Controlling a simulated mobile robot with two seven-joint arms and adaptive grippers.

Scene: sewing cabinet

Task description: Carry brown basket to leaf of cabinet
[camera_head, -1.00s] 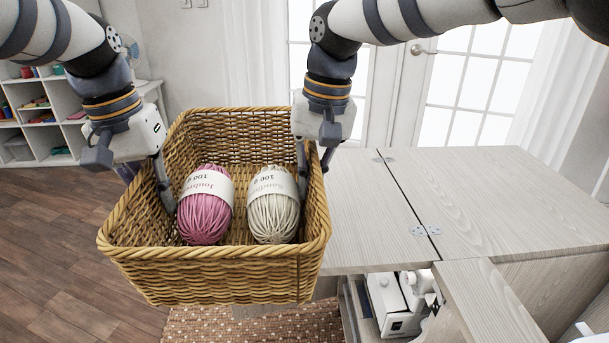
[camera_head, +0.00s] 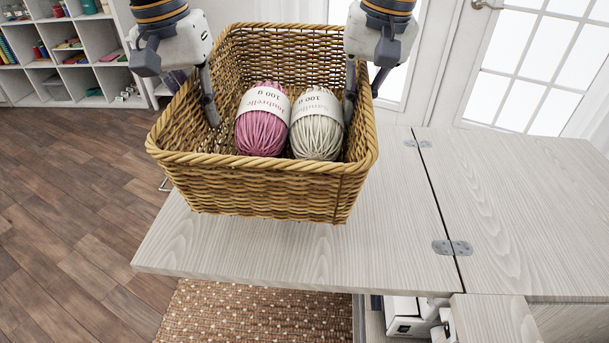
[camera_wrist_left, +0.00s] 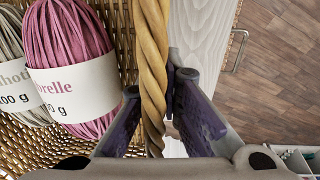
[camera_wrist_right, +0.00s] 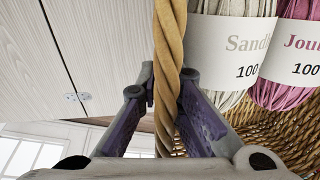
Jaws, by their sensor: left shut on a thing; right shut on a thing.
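The brown wicker basket (camera_head: 262,190) is in the head view, above the pale wooden leaf (camera_head: 290,255) of the cabinet. I cannot tell whether its bottom touches the leaf. A pink yarn ball (camera_head: 262,125) and a cream yarn ball (camera_head: 317,130) lie inside it. My left gripper (camera_head: 195,100) is shut on the basket's left rim; that twisted rim (camera_wrist_left: 151,60) passes between its fingers in the left wrist view. My right gripper (camera_head: 362,85) is shut on the right rim, and the rim (camera_wrist_right: 169,60) runs between its fingers in the right wrist view.
The cabinet top (camera_head: 530,200) continues to the right past metal hinges (camera_head: 452,248). A white sewing machine (camera_head: 410,318) shows below the front edge. A woven rug (camera_head: 250,315) lies on the wooden floor. White shelves (camera_head: 75,65) stand at the back left.

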